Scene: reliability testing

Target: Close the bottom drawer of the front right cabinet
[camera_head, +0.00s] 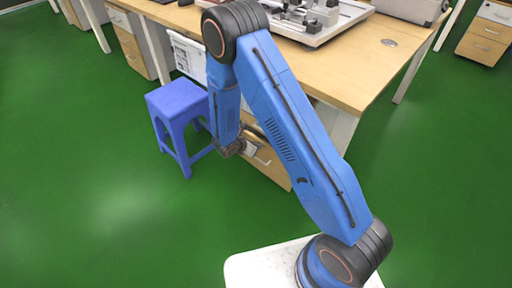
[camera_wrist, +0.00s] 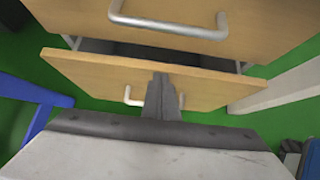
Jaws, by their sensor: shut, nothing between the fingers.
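The bottom drawer (camera_wrist: 85,75) of the wooden cabinet is pulled out in the wrist view. A dark gap and its side rails show behind its front panel. Its metal handle (camera_wrist: 130,97) is partly hidden by my fingers. My gripper (camera_wrist: 161,80) is shut and empty, with its fingertips overlapping the middle of the drawer front. I cannot tell whether they touch it. In the head view the cabinet's drawers (camera_head: 272,168) stand under the desk, partly hidden by my arm, and my gripper (camera_head: 232,150) is beside them.
A blue stool (camera_head: 178,100) stands just left of my gripper. The drawer above (camera_wrist: 235,35) has a metal handle (camera_wrist: 170,25). The wooden desk (camera_head: 355,75) carries equipment (camera_head: 310,20). Green floor is free at the front left and the right.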

